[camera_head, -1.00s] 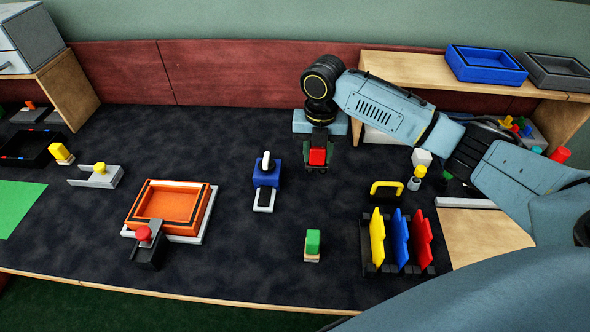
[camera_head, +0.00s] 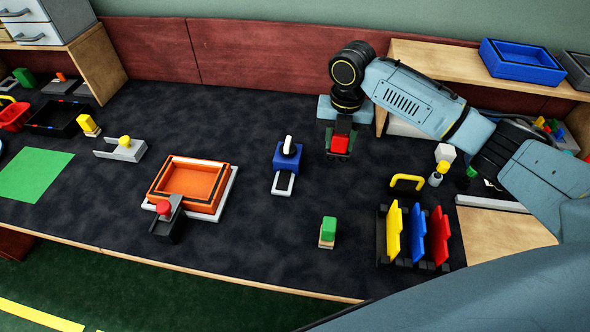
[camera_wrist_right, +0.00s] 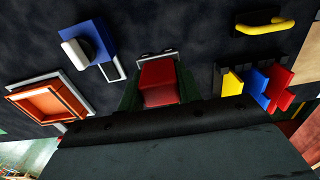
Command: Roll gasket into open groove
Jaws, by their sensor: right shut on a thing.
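An orange rectangular tray (camera_head: 192,182) with a thin dark line along its rim sits on a white plate left of centre; I cannot clearly tell groove from gasket there. It also shows at the left of the right wrist view (camera_wrist_right: 48,101). A dark block with a red knob (camera_head: 166,218) stands at its front corner. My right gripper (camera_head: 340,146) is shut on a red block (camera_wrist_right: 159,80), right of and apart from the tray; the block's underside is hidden. My left gripper is not in view.
A blue block with a white handle (camera_head: 287,156) stands between tray and gripper. A green block (camera_head: 328,230), a rack with yellow, blue and red plates (camera_head: 418,237) and a yellow handle (camera_head: 407,182) are at right. Dark mat is bare right of the tray.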

